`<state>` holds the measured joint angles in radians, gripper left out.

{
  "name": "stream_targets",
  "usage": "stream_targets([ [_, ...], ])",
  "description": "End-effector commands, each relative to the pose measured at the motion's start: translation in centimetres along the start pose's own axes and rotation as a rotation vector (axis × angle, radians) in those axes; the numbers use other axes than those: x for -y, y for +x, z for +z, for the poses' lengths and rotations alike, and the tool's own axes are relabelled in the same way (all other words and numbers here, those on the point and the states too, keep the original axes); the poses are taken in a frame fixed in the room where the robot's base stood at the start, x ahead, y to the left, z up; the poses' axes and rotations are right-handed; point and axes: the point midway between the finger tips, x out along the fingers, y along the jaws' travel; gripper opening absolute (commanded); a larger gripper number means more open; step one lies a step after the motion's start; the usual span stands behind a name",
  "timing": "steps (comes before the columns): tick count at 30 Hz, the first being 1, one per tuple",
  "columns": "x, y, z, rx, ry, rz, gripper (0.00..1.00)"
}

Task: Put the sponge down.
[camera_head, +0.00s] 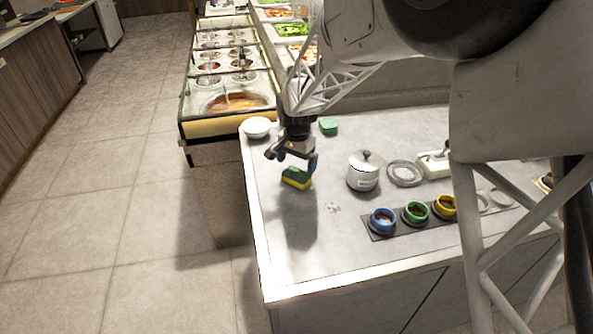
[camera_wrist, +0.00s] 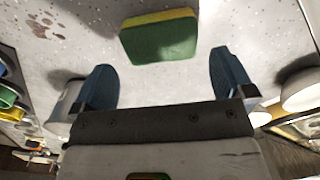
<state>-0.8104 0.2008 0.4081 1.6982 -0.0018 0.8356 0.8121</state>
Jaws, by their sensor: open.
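The sponge (camera_head: 297,178) is green on top and yellow below. It lies on the grey counter (camera_head: 345,255) near the counter's left side. It also shows in the wrist view (camera_wrist: 160,38), just beyond the space between the fingertips. My gripper (camera_head: 292,160) is directly over the sponge in the head view. Its two blue-grey fingers (camera_wrist: 168,75) are spread wide in the wrist view, with nothing between them, and the sponge is apart from both.
A white lidded pot (camera_head: 363,172) stands right of the sponge, near a glass dish (camera_head: 404,173). Blue (camera_head: 383,221), green (camera_head: 415,213) and yellow (camera_head: 445,207) cups sit in a dark strip. Brown smudges (camera_head: 333,208) mark the counter.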

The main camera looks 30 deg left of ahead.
Motion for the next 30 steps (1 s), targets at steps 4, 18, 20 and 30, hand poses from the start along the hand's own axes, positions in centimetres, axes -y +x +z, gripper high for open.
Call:
stream_targets([
  [4,0.0,-2.5,0.0,-0.001,0.0,-0.001,1.0],
  [18,0.0,-6.3,0.0,0.001,0.0,0.001,1.0],
  [20,0.0,-6.4,0.0,0.001,0.0,0.0,1.0],
  [30,0.0,-6.4,0.0,0.0,0.0,0.0,1.0],
])
